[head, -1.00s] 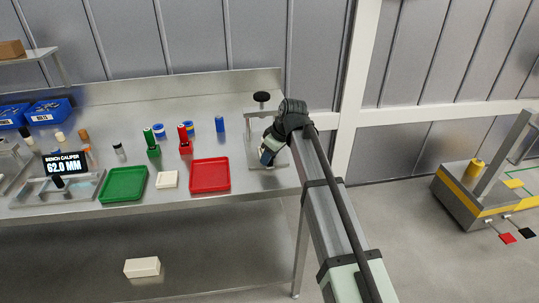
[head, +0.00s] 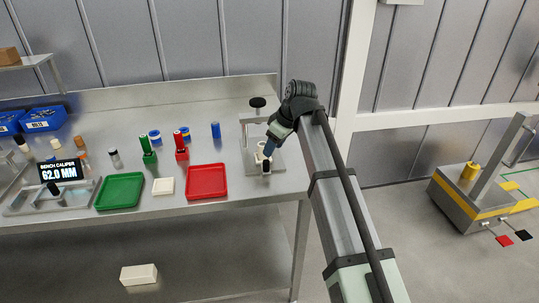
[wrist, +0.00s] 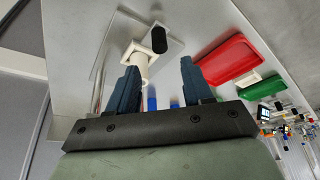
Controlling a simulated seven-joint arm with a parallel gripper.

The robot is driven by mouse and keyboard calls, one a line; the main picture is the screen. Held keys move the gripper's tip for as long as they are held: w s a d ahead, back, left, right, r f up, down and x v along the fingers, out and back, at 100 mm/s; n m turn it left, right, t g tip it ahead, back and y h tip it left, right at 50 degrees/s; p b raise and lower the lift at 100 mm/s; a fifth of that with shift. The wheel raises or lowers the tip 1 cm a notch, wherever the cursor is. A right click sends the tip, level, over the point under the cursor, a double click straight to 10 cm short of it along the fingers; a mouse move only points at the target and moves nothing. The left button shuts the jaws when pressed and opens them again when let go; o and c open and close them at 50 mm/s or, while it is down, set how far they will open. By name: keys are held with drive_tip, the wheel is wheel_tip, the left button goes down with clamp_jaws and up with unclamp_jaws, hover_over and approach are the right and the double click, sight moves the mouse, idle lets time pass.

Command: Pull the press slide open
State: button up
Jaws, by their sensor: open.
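The press (head: 245,137) stands at the right end of the steel bench, a metal frame on a flat plate with a black knob (head: 257,102) on top. Low at its front is a white slide part (head: 262,148) with an upright black handle (head: 266,167); the white part (wrist: 138,62) and black handle (wrist: 160,40) also show in the wrist view. My gripper (head: 268,143) is just above and behind the handle. In the wrist view my gripper (wrist: 161,72) has its two blue fingers wide apart, with nothing held between them. Contact with the white part cannot be told.
A red tray (head: 207,182), a white block (head: 163,187) and a green tray (head: 120,191) lie left of the press. Red, green and blue cylinders stand behind them. A bench caliper (head: 62,172) reads 62.0 MM. The bench's right edge is close to the press.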

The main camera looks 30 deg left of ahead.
drive_tip(key=shift+v, duration=2.75)
drive_tip(key=shift+f, duration=0.1)
drive_tip(key=s+d+f+m+g+h, duration=0.1)
drive_tip(key=s+d+f+m, duration=0.15)
drive_tip(key=d+f, duration=1.1)
drive_tip(key=s+d+f+m+g+h, duration=0.1)
drive_tip(key=s+d+f+m+h, duration=0.15)
drive_tip(key=d+f, duration=1.1)
drive_tip(key=s+d+f+m+g+h, duration=0.1)
drive_tip(key=d+f+m, duration=0.2)
drive_tip(key=d+f, duration=1.1)
drive_tip(key=s+d+f+m+g, duration=0.1)
drive_tip(key=s+d+f+m, duration=0.1)
drive_tip(key=s+d+f, duration=0.35)
drive_tip(key=s+d+f+m+g, duration=0.1)
drive_tip(key=s+d+f+m, duration=0.15)
drive_tip(key=s+f, duration=0.6)
drive_tip(key=s+d+f+m+g, duration=0.1)
drive_tip(key=s+d+f+m, duration=0.4)
drive_tip(key=s+f, duration=0.5)
drive_tip(key=s+d, duration=0.2)
drive_tip(key=s, duration=0.1)
drive_tip(key=shift+s+d+g, duration=0.2)
drive_tip(key=shift+s+g, duration=0.15)
drive_tip(key=shift+g, duration=0.05)
